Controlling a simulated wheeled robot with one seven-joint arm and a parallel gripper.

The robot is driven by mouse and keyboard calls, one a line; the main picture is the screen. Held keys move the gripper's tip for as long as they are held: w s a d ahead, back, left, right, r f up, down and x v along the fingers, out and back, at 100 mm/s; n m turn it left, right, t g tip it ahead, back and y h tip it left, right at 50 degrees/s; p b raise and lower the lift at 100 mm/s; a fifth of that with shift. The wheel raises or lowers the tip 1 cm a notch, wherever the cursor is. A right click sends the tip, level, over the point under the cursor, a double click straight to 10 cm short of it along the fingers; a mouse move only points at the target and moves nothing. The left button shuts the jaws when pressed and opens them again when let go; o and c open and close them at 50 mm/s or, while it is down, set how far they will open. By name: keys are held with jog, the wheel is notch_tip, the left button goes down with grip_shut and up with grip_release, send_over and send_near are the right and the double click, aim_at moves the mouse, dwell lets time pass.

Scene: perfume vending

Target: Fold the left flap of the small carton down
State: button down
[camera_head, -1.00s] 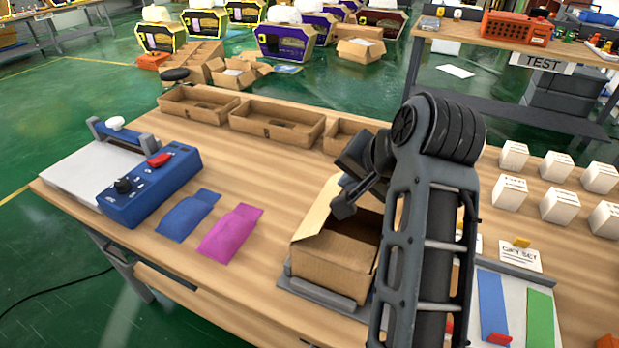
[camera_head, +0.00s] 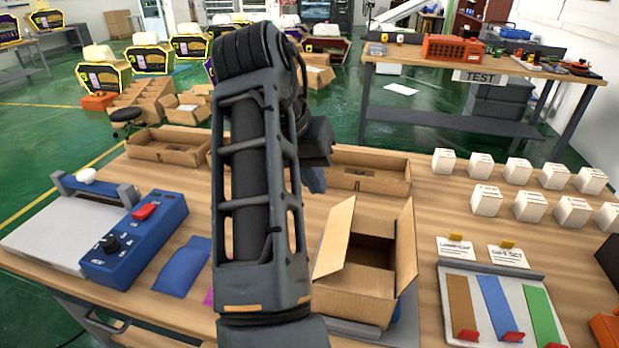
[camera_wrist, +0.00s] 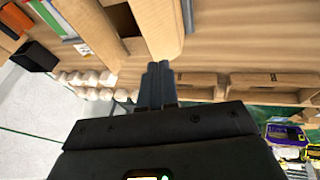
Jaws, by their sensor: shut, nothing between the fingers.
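The small brown carton (camera_head: 352,300) stands open on the table in the head view, its inside dark. Its left flap (camera_head: 333,240) is raised and leans outward; its right flap (camera_head: 406,248) stands up. My gripper (camera_head: 315,180) is past the far left of the carton, partly hidden behind my arm. In the wrist view its fingers (camera_wrist: 158,84) are shut and empty, with the carton's left flap (camera_wrist: 160,28) above them in the picture. The gripper looks apart from the flap.
Shallow cardboard trays (camera_head: 370,172) line the table's far edge. White boxes (camera_head: 487,200) stand at the right, near a board with coloured strips (camera_head: 459,305). A blue machine (camera_head: 135,240) and a blue pouch (camera_head: 184,268) lie left.

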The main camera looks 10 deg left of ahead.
jog(key=p, duration=0.1)
send_near(347, 226)
jog(key=w+f, duration=0.1)
jog(key=a+f, duration=0.1)
jog(key=shift+w+a+f, duration=0.1)
jog(key=shift+w+f, duration=0.25)
jog(key=shift+f, duration=0.05)
jog(key=shift+s+d+f+p, duration=0.1)
jog(key=shift+d+f+p, duration=0.3)
jog(key=shift+d+f, duration=0.9)
jog(key=shift+d, duration=0.1)
jog(key=shift+f, duration=0.1)
